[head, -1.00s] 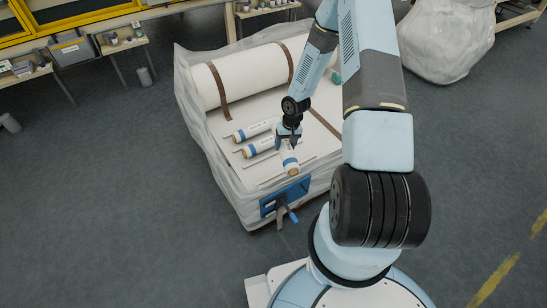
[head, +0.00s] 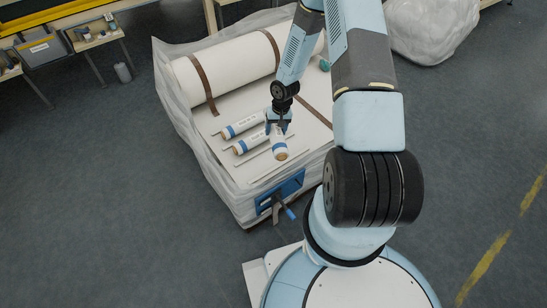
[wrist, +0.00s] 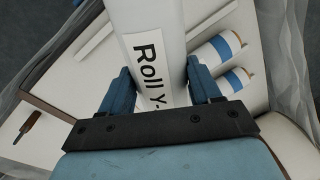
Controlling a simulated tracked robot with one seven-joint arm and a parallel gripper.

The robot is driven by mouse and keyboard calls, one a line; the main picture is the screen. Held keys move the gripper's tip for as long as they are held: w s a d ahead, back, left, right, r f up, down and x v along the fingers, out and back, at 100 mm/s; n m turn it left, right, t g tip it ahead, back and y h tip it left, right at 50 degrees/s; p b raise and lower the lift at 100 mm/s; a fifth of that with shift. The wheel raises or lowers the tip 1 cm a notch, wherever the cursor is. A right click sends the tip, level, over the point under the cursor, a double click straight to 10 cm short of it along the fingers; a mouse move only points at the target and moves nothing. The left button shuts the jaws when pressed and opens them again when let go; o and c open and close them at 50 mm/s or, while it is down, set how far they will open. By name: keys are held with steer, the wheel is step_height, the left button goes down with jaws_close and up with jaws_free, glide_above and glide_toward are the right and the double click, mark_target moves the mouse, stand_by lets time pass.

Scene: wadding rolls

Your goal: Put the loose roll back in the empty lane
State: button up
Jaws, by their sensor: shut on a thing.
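My gripper (head: 279,124) is shut on a white roll (head: 280,149) with a blue band near its end. A bare strip of bed with thin white rails (head: 271,166) lies in front of the held roll. I cannot tell whether the held roll touches the bed.
A large white roll (head: 230,68) with brown straps lies along the back of the bed. A blue plate with a crank (head: 281,196) sits on the bed's front side. Clear plastic wraps the sides. A wrapped bundle (head: 430,25) stands at the back right.

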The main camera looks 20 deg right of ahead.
steer(key=d+r+m+t+h, duration=0.1)
steer(key=d+m+t, duration=0.1)
steer(key=d+m, duration=1.05)
steer(key=shift+m, duration=0.25)
steer(key=shift+s+a+f, duration=0.1)
steer(key=shift+a+f, duration=1.55)
steer(key=shift+a, duration=0.65)
steer(key=shift+s+a+f, duration=0.15)
steer(key=shift+a+f, duration=1.5)
steer(key=shift+a, duration=0.6)
steer(key=shift+s+a+f, duration=0.1)
steer(key=shift+a+f, duration=1.55)
steer(key=shift+a, duration=0.65)
steer(key=shift+f, duration=1.4)
steer(key=shift+f, duration=0.6)
steer(key=o, duration=1.5)
steer(key=shift+c, duration=0.2)
steer(key=shift+r, duration=0.1)
